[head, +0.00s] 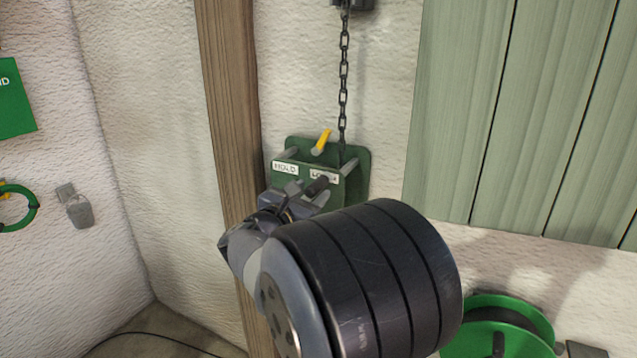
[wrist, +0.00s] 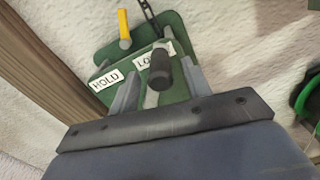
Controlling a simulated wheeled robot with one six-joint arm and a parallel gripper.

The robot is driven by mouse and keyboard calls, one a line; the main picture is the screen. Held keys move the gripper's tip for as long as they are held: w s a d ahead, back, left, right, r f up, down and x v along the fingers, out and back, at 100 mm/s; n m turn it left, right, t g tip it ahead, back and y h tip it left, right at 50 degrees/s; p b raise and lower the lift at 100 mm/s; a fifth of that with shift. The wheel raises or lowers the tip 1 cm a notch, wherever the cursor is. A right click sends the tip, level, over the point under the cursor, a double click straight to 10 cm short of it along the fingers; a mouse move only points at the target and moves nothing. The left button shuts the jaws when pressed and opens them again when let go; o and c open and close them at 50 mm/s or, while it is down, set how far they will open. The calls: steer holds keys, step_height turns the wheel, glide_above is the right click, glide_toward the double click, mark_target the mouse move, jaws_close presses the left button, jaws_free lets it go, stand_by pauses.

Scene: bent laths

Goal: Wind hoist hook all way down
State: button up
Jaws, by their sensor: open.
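The hoist box (head: 357,183) is green and fixed to the wall, with a HOLD label (head: 285,167) and a second, partly covered label (head: 324,177) starting with LO. A yellow-tipped lever (head: 321,141) stands up on top of it. A dark chain (head: 343,85) runs down to the box from above. My gripper (wrist: 157,85) is open at the front of the box. A black handle grip (wrist: 160,66) sits between its fingers in the wrist view; I cannot tell whether they touch it. The hook is not in view.
A wooden post (head: 228,120) stands close to the left of the box. Green boards (head: 520,110) cover the wall at right. A green reel (head: 500,330) is at lower right. A grey padlock-like piece (head: 78,210) and a green ring (head: 33,212) hang at left.

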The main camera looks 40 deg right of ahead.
mark_target(320, 184)
steer(key=x, duration=0.5)
steer(key=shift+p, duration=0.3)
jaws_close()
